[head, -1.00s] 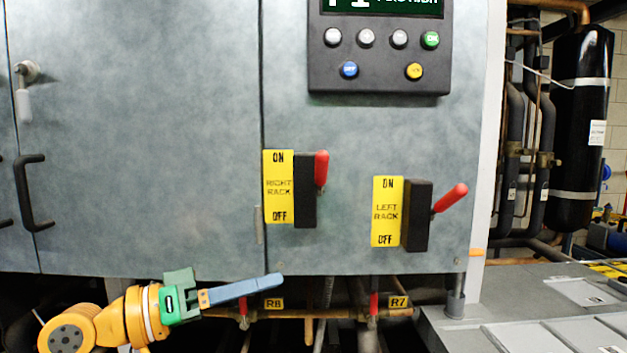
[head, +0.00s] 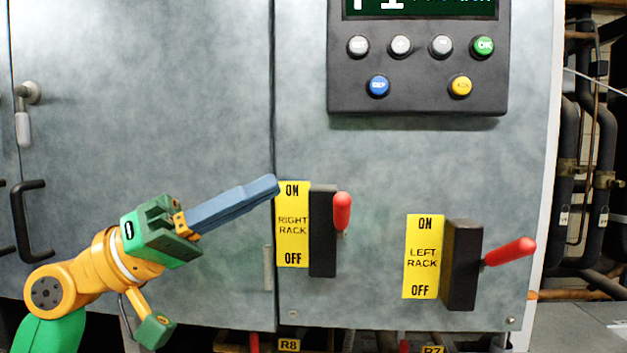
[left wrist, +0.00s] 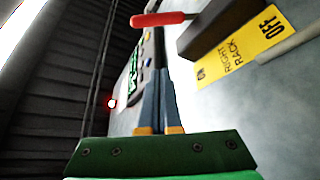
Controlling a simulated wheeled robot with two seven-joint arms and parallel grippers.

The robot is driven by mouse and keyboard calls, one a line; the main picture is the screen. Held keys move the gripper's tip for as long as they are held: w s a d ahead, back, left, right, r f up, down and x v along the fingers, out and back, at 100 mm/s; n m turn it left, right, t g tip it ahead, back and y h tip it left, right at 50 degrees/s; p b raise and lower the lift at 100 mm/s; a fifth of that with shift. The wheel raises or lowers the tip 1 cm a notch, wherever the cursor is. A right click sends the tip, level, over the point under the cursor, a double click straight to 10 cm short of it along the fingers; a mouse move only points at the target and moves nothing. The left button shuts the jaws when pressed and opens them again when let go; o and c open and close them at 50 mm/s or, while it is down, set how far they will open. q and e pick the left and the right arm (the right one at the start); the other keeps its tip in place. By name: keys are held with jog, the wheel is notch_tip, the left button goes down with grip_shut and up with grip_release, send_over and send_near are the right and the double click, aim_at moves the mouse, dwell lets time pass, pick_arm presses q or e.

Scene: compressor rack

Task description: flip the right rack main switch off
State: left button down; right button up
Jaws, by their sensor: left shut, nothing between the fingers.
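The right rack main switch is a black box (head: 322,232) with a red lever (head: 342,212) on its right side. The lever stands up, near the ON end of the yellow RIGHT RACK label (head: 293,225). My left gripper (head: 272,186) is shut and empty, its blue fingertips at the label's upper left corner in the head view. In the left wrist view, the shut fingers (left wrist: 158,75) point toward the red lever (left wrist: 163,19), which lies across the view beyond the tips. The switch box (left wrist: 213,25) is beside it. I cannot tell whether anything touches. My right gripper is not in view.
The left rack switch (head: 462,265), with its red lever (head: 510,251) sticking out to the right, is beside the right rack switch. A control panel with buttons (head: 418,85) is above. A black door handle (head: 32,220) is at left.

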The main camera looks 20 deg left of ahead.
aim_at(314, 201)
pick_arm(q)
jog(key=p+x, duration=0.1)
jog(key=x, duration=0.1)
jog(key=p+x, duration=0.2)
jog(key=r+p+x, duration=0.1)
jog(key=x, duration=0.1)
jog(key=shift+s+d+r, duration=0.1)
jog(key=shift+s, duration=0.1)
jog(key=f, duration=0.1)
jog(key=d+f, duration=0.1)
jog(key=s+f, duration=0.1)
jog(key=shift+d+f, duration=0.3)
jog(key=shift+s+f, duration=0.25)
jog(key=shift+s, duration=0.05)
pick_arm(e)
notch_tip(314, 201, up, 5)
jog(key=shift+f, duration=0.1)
pick_arm(q)
jog(key=shift+d, duration=0.1)
jog(key=shift+b, duration=0.3)
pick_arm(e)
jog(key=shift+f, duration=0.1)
